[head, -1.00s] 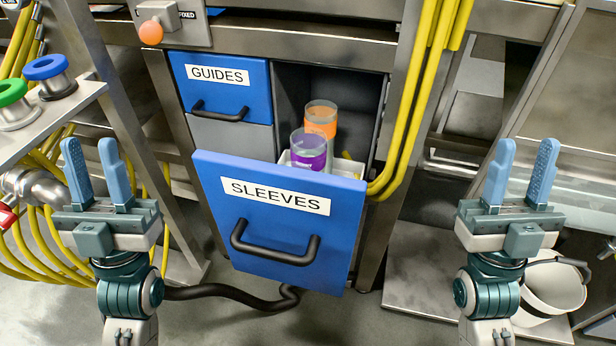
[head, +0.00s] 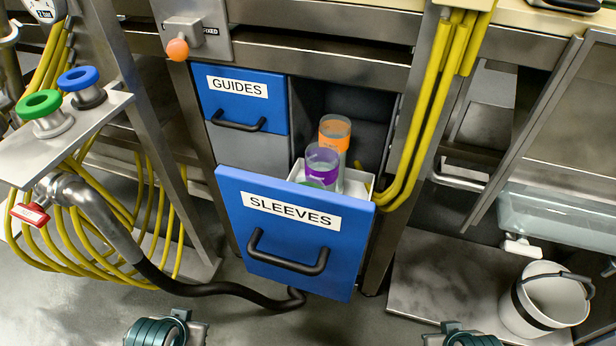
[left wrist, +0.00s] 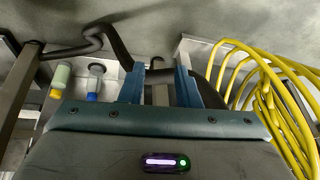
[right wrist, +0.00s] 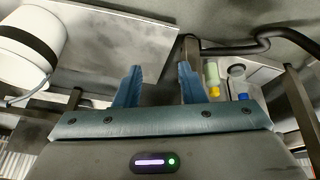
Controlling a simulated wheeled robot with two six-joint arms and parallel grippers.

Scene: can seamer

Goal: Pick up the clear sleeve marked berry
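The blue drawer labelled SLEEVES (head: 240,235) is pulled open. The small lettering on the bands is too small to read, and the drawer front hides the lower part of the purple-banded sleeve. My left gripper (left wrist: 160,88) is open and empty in the left wrist view. My right gripper (right wrist: 157,88) is open and empty in the right wrist view.
The blue GUIDES drawer (head: 230,88) is shut. A black hose (head: 220,290) crosses below the SLEEVES drawer. Yellow hoses (head: 428,110) run down right of the opening. Blue (head: 80,78) and green (head: 38,104) ringed parts stand on the left shelf. A white bucket (head: 545,300) stands at lower right.

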